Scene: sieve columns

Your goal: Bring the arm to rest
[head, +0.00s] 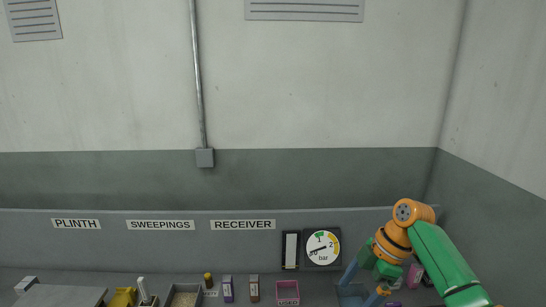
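My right arm comes in from the right with green and orange links. Its gripper (360,285) hangs low at the bottom right, in front of the bench and wall panel. Its two blue fingers appear apart, with nothing visible held between them, though the lower tips are near the bottom edge of the picture. My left gripper is not in the head view.
A pressure gauge (322,246) and a black-framed white strip (290,250) stand left of the gripper. A pink container (288,292), small bottles, a granule-filled tray (184,297) and a yellow item (123,298) line the bench. Pink items (413,275) sit behind my arm.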

